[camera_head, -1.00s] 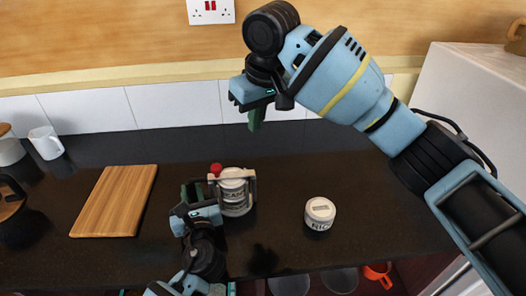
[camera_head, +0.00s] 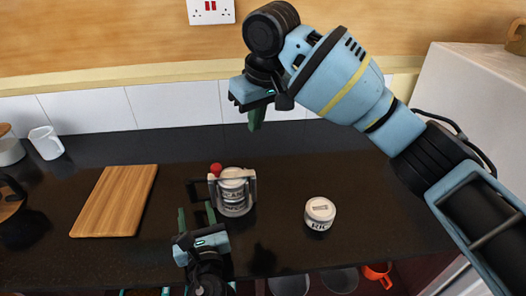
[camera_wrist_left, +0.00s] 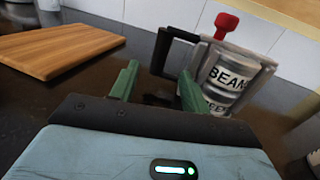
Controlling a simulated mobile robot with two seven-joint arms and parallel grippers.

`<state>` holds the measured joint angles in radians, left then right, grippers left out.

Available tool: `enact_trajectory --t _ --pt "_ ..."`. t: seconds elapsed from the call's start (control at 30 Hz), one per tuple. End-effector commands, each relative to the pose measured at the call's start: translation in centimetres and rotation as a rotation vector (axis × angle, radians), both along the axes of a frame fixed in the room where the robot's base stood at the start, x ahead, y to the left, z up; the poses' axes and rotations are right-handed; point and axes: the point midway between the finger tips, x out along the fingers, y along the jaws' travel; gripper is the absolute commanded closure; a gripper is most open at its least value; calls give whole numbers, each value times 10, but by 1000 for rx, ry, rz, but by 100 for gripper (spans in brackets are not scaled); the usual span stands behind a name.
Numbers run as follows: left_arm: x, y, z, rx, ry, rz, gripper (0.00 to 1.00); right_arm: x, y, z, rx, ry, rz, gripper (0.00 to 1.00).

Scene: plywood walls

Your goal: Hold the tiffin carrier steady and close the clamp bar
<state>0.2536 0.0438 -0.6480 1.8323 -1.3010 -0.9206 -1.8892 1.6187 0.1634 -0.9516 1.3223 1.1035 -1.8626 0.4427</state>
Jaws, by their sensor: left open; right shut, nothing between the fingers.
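The tiffin carrier (camera_head: 235,200) stands upright on the dark counter, a stack of pale tins with dark lettering inside a grey frame. It also shows in the left wrist view (camera_wrist_left: 226,72). A red knob (camera_head: 216,168) sits at its upper left; it is also seen in the left wrist view (camera_wrist_left: 227,22). A black handle (camera_wrist_left: 163,52) juts out on its left side. My left gripper (camera_head: 197,214) is open and empty, in front of and left of the carrier, apart from it. My right gripper (camera_head: 255,117) is shut and empty, raised above and behind the carrier.
A wooden board (camera_head: 115,202) lies to the left. A small white labelled jar (camera_head: 320,213) stands to the right. A white mug (camera_head: 46,142) is at the back left. Open counter lies between the carrier and jar. My right arm spans the upper right.

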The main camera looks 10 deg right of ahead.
Motion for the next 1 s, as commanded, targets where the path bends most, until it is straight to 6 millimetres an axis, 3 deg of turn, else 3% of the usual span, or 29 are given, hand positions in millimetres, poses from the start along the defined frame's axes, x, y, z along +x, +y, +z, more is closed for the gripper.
enact_trajectory --t 0.1,0.33,1.0 --pt "-21 -5 0 -1 2 0 53 0 0 0 0 0 0 100" --pt "-43 -10 0 0 0 0 53 0 0 0 0 0 0 100" --pt "-46 -10 0 0 0 0 53 0 0 0 0 0 0 100"
